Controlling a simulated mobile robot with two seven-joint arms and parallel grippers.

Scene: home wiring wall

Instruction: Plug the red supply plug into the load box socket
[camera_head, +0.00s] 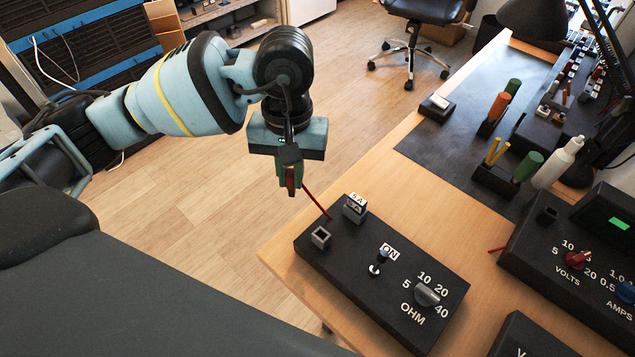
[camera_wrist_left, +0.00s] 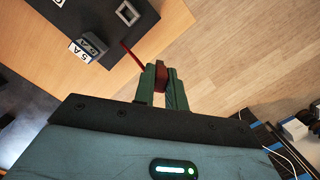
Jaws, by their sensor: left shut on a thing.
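The red supply plug (camera_wrist_left: 161,76) is held between the green fingers of my left gripper (camera_wrist_left: 161,84); in the head view the left gripper (camera_head: 290,185) hangs off the table's edge, left of the load box. A red lead (camera_head: 316,201) runs from the plug towards the box. The black load box (camera_head: 385,275) lies near the table's corner. Its grey square socket (camera_head: 320,237) is empty and faces up, and shows also in the wrist view (camera_wrist_left: 128,13). The plug is apart from the socket. My right gripper is not in view.
A 5 A fuse block (camera_head: 355,208), a switch (camera_head: 379,262) and an OHM knob (camera_head: 427,295) stand on the load box. The supply unit (camera_head: 575,250) with VOLTS and AMPS knobs is at the right. A white bottle (camera_head: 558,162) and tool holders stand behind.

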